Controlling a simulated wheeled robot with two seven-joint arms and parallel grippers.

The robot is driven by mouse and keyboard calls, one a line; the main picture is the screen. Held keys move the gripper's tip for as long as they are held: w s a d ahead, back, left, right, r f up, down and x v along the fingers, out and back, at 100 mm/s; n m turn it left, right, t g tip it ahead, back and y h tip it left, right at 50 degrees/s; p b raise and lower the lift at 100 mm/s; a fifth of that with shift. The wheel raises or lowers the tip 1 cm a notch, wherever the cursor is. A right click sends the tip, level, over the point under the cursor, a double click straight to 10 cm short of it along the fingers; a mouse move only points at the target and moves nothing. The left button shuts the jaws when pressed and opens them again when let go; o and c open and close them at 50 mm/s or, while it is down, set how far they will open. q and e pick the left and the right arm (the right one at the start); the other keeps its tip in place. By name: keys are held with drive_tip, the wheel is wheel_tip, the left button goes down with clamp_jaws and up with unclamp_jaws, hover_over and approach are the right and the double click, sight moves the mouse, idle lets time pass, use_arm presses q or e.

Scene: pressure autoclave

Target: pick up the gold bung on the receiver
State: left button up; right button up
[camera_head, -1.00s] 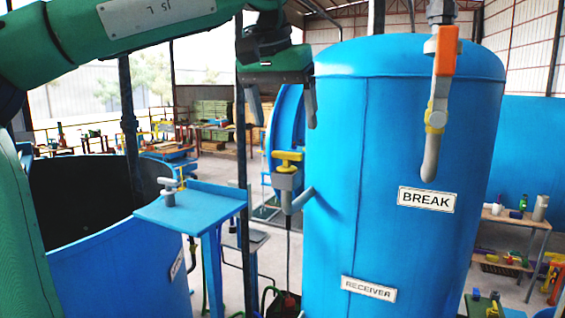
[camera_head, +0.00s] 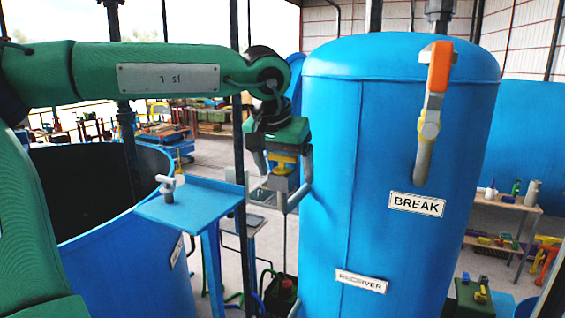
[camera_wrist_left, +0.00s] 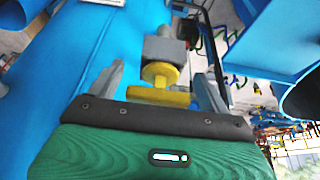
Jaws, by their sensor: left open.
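The blue receiver (camera_head: 330,225) is a tall domed tank with a RECEIVER label low on its front. The gold bung (camera_head: 286,162) is a small yellow cap with a crossbar, seated on a grey fitting (camera_head: 280,183) at the receiver's left side. My left gripper (camera_head: 283,172) comes down over it with its jaws open, one finger on each side of the bung. In the left wrist view the bung (camera_wrist_left: 160,74) lies between the open fingers, with clear gaps at both sides. My right gripper is in neither view.
A grey-white T-shaped piece (camera_head: 170,187) stands on a small blue shelf (camera_head: 200,207) left of the receiver. An open blue vessel (camera_head: 135,265) is behind it. An orange-handled valve pipe (camera_head: 432,110) and a BREAK label (camera_head: 416,204) are on the receiver's right front.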

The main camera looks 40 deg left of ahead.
use_arm(q)
drive_tip(key=shift+s+d+r, duration=0.15)
drive_tip(key=c, duration=0.8)
drive_tip(key=shift+c, duration=1.4)
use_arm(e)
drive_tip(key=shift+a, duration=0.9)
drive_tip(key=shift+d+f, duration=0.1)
